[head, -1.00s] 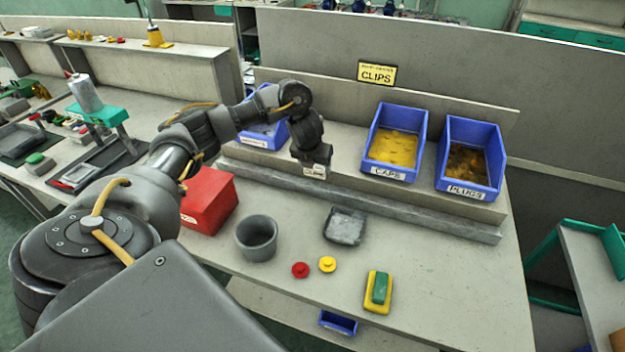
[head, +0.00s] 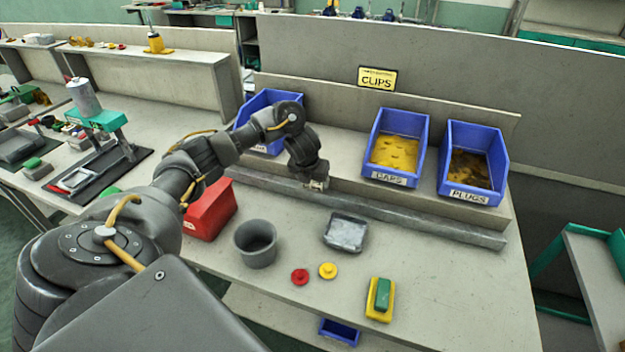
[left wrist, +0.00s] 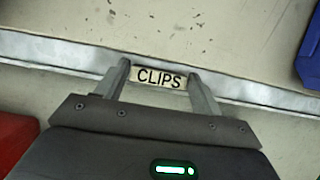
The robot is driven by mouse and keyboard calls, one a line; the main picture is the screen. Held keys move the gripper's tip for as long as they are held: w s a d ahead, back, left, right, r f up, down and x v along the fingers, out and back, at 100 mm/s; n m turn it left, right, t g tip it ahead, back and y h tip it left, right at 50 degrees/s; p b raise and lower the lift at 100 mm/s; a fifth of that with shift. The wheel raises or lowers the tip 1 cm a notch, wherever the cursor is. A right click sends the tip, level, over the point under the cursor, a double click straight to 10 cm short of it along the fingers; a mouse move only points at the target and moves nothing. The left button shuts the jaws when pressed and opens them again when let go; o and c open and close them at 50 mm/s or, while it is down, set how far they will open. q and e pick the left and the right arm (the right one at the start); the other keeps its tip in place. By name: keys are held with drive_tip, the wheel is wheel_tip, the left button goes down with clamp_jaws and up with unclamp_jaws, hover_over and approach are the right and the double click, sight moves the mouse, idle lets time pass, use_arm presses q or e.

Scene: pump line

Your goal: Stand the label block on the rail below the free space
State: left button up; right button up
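The label block (left wrist: 158,77), a small pale block reading CLIPS, is between the two fingers of my left gripper (left wrist: 160,80) in the left wrist view, with a finger against each end. In the head view my left gripper (head: 316,184) points down at the grey rail (head: 400,216). The block is at the rail; whether it touches the rail's top is hard to tell. Behind it, the shelf (head: 340,160) has a free space between the left blue bin (head: 245,135) and the CAPS bin (head: 372,172). My right gripper is not in view.
The PLUGS bin (head: 461,195) stands right of CAPS. A yellow CLIPS sign (head: 377,78) is on the back panel. On the table are a red bin (head: 212,212), a grey cup (head: 256,245), a grey tray (head: 345,232), red and yellow discs, and a yellow-green block (head: 380,300).

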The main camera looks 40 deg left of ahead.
use_arm(q)
drive_tip(key=o, duration=0.3)
drive_tip(key=shift+r, duration=0.15)
drive_tip(key=p+v, duration=0.6)
drive_tip(key=v, duration=0.6)
drive_tip(key=shift+s, duration=0.1)
